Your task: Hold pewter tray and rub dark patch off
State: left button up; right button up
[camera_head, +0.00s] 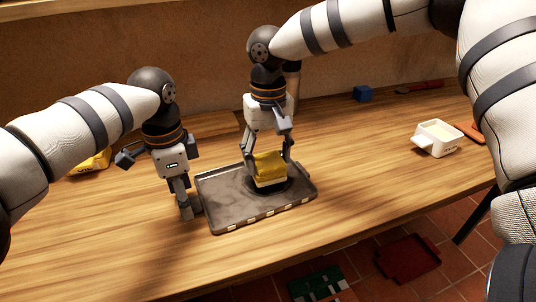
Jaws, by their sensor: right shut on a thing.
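The pewter tray (225,205) lies flat on the wooden table, grey with a smudged surface. A dark patch (283,187) shows on its right half, partly hidden under a yellow and white sponge (270,168). My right gripper (269,171) points down and is shut on the sponge, one finger on each side. The sponge is over the patch and seems to touch the tray. My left gripper (189,211) points down at the tray's left edge with its fingers close together. I cannot tell whether they grip the rim.
A white tub (437,139) stands at the right, beside an orange-red item (470,132). A blue block (362,94) and a red-handled tool (420,87) lie at the back. A yellow object (92,162) is partly behind my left arm.

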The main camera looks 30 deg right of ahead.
pick_arm(q)
jog(key=shift+f, duration=0.1)
dwell(0.3)
jog(key=shift+f, duration=0.85)
grip_shut()
pick_arm(e)
jog(key=o, duration=0.7)
pick_arm(q)
jog(key=shift+f, duration=0.1)
pick_arm(e)
jog(key=c, duration=0.6)
